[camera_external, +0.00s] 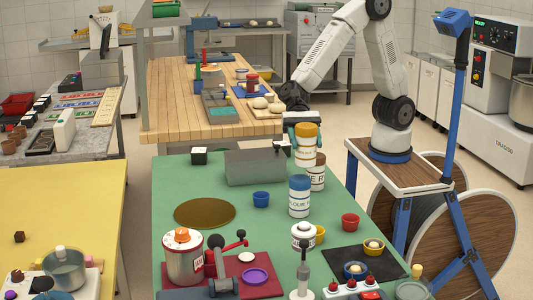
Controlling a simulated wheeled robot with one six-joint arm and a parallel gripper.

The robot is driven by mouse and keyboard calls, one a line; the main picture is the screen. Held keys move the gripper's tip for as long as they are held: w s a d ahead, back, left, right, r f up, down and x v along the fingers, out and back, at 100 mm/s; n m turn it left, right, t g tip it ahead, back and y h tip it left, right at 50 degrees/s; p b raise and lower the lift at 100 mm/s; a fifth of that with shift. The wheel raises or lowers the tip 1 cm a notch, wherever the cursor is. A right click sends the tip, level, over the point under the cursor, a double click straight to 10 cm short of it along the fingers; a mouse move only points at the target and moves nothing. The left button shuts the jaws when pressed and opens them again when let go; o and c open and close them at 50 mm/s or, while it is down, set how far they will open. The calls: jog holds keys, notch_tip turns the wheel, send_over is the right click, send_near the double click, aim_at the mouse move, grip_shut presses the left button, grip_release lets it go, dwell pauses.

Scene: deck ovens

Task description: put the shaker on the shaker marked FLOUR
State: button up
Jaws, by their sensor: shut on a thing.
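My gripper (303,128) is shut on a shaker with a yellow-orange cap (306,141) and a pale body. It holds this shaker roughly upright, above the green table. The shaker marked FLOUR (299,197) stands upright on the table, white with blue-grey bands at top and bottom. In the picture the held shaker is just above it and slightly to the right; I cannot tell whether they line up in depth. Part of my gripper is hidden behind the held shaker.
A brown-banded shaker (316,174) with partly hidden lettering stands close behind and right of the FLOUR one. A blue cup (261,199) and a red cup (350,222) are nearby. A round brown board (205,214) lies left.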

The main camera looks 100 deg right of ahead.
aim_at(302, 159)
jog(key=shift+w+a, duration=0.25)
jog(key=shift+w, duration=0.3)
jog(key=shift+w+a+f, duration=0.1)
jog(key=shift+w+f, duration=0.05)
jog(key=shift+f, duration=0.75)
jog(key=shift+w+f, duration=0.1)
jog(key=shift+f, duration=0.8)
jog(key=shift+f, duration=0.15)
jog(key=o, duration=1.1)
